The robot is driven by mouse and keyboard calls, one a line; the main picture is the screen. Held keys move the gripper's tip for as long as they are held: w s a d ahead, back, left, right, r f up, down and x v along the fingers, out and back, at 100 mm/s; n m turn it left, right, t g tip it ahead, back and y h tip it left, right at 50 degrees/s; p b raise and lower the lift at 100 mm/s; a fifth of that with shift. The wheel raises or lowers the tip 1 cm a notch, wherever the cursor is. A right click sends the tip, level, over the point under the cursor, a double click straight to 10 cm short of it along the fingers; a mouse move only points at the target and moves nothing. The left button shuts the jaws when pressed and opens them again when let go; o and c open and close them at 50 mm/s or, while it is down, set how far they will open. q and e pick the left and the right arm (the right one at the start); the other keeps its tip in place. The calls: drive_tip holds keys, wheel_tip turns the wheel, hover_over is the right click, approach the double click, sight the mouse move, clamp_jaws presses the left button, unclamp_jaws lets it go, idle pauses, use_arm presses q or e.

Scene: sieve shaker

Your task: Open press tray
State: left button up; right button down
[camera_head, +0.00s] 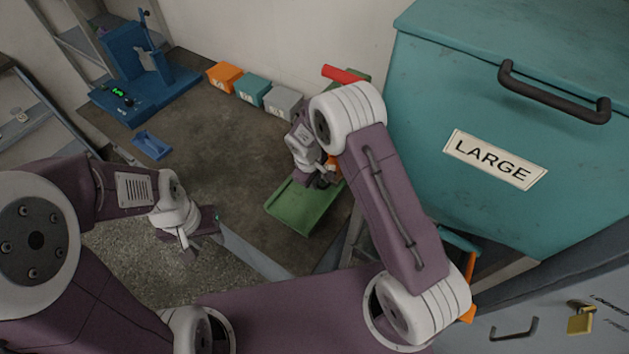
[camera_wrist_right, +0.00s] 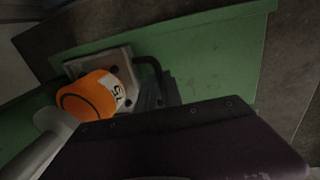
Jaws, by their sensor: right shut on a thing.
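The green press tray (camera_head: 300,208) lies flat on the table in the middle of the head view. Its green surface also fills much of the right wrist view (camera_wrist_right: 215,65). A dark bent handle (camera_wrist_right: 150,66) rises from the green surface. My right gripper (camera_head: 322,180) is over the tray's far end, shut at the handle, but its own finger hides the contact. An orange cylinder with a white label (camera_wrist_right: 92,96) sits beside the handle on a pale square plate (camera_wrist_right: 112,64). My left gripper (camera_head: 208,226) hangs empty left of the tray; its jaw opening is unclear.
A press with a red lever (camera_head: 342,74) is mostly hidden behind my right arm. Orange, teal and grey boxes (camera_head: 254,88) line the wall. A blue device (camera_head: 140,75) stands back left. A large teal bin (camera_head: 470,110) bounds the right.

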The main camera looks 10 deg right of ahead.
drive_tip(key=shift+a, duration=0.1)
idle(0.3)
drive_tip(key=s+a+b, duration=0.3)
drive_tip(key=s+a, duration=0.6)
drive_tip(key=c, duration=1.5)
unclamp_jaws()
drive_tip(key=shift+r, duration=0.1)
drive_tip(key=r, duration=0.5)
drive_tip(key=s+a+r, duration=0.1)
drive_tip(key=r, duration=0.2)
drive_tip(key=shift+s+r, duration=0.1)
drive_tip(key=shift+r, duration=0.25)
